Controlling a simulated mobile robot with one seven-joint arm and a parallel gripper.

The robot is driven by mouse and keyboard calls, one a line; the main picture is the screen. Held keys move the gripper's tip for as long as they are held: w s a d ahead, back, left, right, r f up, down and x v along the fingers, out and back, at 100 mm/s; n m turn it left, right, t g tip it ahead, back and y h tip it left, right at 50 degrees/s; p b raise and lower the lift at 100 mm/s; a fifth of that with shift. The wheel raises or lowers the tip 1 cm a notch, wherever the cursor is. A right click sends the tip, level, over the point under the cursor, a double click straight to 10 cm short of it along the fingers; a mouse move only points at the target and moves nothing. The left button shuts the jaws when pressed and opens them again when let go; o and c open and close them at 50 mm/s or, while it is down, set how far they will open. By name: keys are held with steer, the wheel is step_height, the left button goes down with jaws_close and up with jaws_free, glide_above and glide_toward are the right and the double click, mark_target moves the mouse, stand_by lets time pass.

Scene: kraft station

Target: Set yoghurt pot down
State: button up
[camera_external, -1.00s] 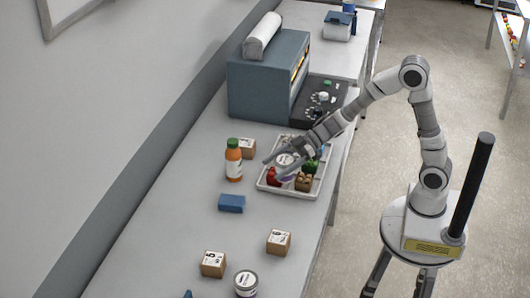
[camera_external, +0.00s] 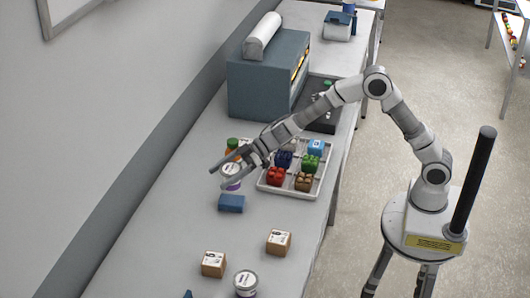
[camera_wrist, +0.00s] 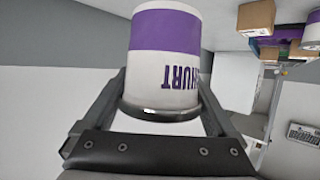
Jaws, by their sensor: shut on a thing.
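The yoghurt pot (camera_external: 231,171) is white with a purple band. In the outside view it sits between the fingers of my gripper (camera_external: 222,177), left of the tray, over the table (camera_external: 180,215). In the wrist view the pot (camera_wrist: 165,70) fills the upper middle, its lettering upside down, with a finger of my gripper (camera_wrist: 155,110) on each side. The gripper is shut on it. Whether the pot's base touches the table cannot be told.
The white tray (camera_external: 290,192) of coloured blocks lies just right. A blue block (camera_external: 231,203) lies close in front. Two cardboard boxes (camera_external: 213,264) (camera_external: 278,242) and a tub (camera_external: 246,284) stand nearer. Table left of the pot is clear.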

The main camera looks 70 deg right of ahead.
steer(key=shift+w+a+f+b, duration=0.2)
steer(key=shift+a+f+b, duration=0.65)
steer(key=shift+a+f, duration=0.95)
steer(key=shift+w+a+f+b, duration=0.15)
steer(key=shift+a+f+b, duration=0.7)
steer(key=shift+a+f, duration=0.9)
steer(key=shift+w+a+f+b, duration=0.2)
steer(key=shift+a+f+b, duration=0.65)
steer(key=shift+a+f, duration=0.9)
steer(key=shift+a, duration=0.1)
steer(key=shift+f, duration=0.15)
steer(key=o, duration=1.2)
steer(key=shift+r, duration=0.3)
steer(key=p+v, duration=0.1)
steer(key=v, duration=1.1)
steer(key=shift+f, duration=0.15)
